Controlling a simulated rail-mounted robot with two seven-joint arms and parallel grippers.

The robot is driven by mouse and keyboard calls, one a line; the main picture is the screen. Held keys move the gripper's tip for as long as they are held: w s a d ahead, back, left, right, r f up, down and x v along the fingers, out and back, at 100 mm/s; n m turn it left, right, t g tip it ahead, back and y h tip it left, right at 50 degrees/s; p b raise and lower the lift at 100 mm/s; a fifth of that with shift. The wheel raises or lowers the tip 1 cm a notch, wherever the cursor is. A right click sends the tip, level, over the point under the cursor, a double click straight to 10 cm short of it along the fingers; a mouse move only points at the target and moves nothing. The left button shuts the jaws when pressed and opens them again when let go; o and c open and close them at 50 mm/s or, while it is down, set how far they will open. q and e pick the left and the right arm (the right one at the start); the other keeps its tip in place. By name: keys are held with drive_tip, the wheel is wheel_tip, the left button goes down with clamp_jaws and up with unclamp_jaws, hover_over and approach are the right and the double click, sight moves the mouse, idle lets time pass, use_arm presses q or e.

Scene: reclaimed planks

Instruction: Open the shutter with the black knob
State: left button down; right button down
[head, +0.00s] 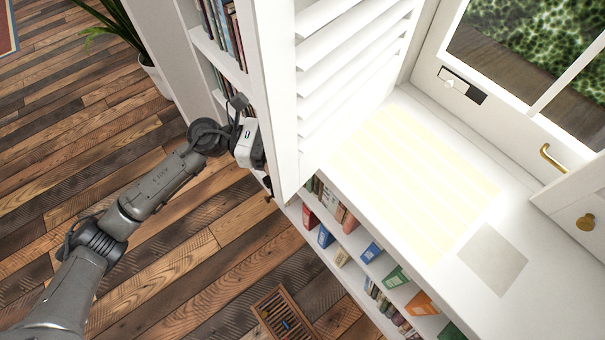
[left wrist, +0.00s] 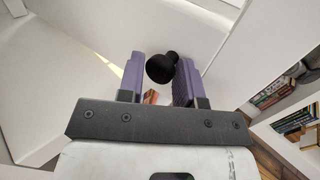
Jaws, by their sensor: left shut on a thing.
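The white louvred shutter (head: 345,65) stands swung out from the window at the upper middle of the head view. My left gripper (head: 262,165) is against the near side of the shutter's frame, and the shutter hides its fingertips in the head view. In the left wrist view, the black knob (left wrist: 160,68) sits between the two purple fingers of my left gripper (left wrist: 162,82), which is shut on it. The knob is hidden in the head view. My right gripper is in neither view.
The white sill (head: 470,215) with a grey square (head: 491,260) lies right of the shutter. Bookshelves are below it and behind my left gripper. A brass handle (head: 552,158) and a brass knob (head: 586,222) are at right. A slatted crate (head: 284,316) stands on the plank floor.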

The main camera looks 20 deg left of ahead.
use_arm(q)
drive_tip(key=w+a+b, duration=0.2)
drive_tip(key=w+a, duration=0.2)
drive_tip(key=a, duration=0.2)
drive_tip(key=shift+w+a+f+b, duration=0.2)
drive_tip(key=shift+a+f+b, duration=0.1)
drive_tip(key=shift+a+b, duration=0.1)
drive_tip(key=c, duration=1.1)
unclamp_jaws()
drive_tip(key=shift+w+d, duration=0.1)
drive_tip(key=shift+o, duration=1.2)
drive_tip(key=shift+w+d, duration=0.2)
drive_tip(key=shift+d, duration=0.05)
drive_tip(key=shift+s, duration=0.1)
drive_tip(key=shift+r, duration=0.15)
